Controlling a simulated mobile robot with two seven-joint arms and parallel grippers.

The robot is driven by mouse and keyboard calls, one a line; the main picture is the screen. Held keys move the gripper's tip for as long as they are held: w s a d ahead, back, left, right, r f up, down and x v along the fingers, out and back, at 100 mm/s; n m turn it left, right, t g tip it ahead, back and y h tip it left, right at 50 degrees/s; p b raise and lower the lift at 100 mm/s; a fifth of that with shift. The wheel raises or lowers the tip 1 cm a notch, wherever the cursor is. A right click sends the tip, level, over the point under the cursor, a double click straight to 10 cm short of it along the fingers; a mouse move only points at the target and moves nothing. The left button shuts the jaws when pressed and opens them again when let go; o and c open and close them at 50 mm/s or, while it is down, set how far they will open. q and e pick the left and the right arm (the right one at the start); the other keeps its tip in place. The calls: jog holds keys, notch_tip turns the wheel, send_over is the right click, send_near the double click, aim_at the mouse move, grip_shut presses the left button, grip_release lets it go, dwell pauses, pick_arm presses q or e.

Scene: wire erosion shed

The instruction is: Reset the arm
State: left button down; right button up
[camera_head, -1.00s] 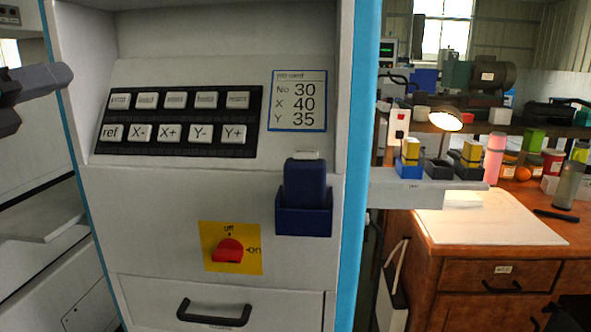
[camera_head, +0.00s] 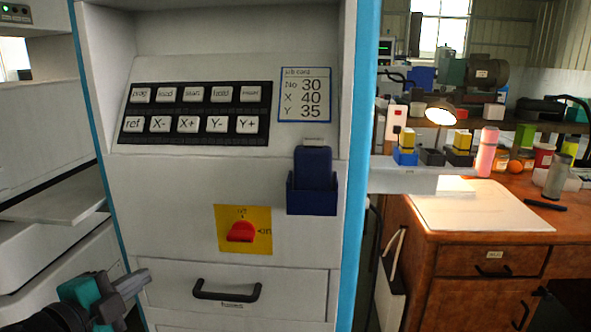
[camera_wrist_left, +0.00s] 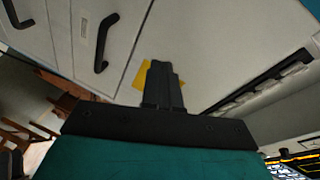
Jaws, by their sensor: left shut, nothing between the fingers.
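My left gripper (camera_head: 136,281) is low at the left in the head view, in front of the machine's lower panel. Its fingers are together with nothing between them. In the left wrist view, the closed fingers (camera_wrist_left: 162,72) stand in front of the yellow plate (camera_wrist_left: 145,76), which they partly cover. The machine's control panel (camera_head: 197,115) carries two rows of white keys. Below them is a red rotary switch (camera_head: 241,232) on its yellow plate. My right gripper does not show.
A dark blue holder (camera_head: 312,197) with a blue block sits right of the switch. A black drawer handle (camera_head: 226,292) is below; two black handles show in the wrist view. At right, a wooden desk (camera_head: 420,285) stands beside the machine, with a lamp (camera_head: 440,117) above it.

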pick_arm(q)
jog(key=s+d+f+n+g+y, duration=0.1)
jog(key=s+d+f+n, duration=0.4)
jog(key=f, duration=0.3)
jog(key=s+d+f+n+g, duration=0.2)
jog(key=s+d+f+n, duration=0.1)
jog(key=s+f+n, duration=0.4)
jog(key=s+d+f+n+g+y, duration=0.1)
jog(key=s+d+f+n, duration=0.3)
jog(key=f, duration=0.4)
jog(key=s+a+r+p, duration=0.2)
jog(key=r+p, duration=0.5)
jog(key=p, duration=0.5)
jog(key=shift+a+r+m+y, duration=0.3)
jog(key=shift+a+r+m, duration=0.1)
jog(key=shift+a, duration=0.1)
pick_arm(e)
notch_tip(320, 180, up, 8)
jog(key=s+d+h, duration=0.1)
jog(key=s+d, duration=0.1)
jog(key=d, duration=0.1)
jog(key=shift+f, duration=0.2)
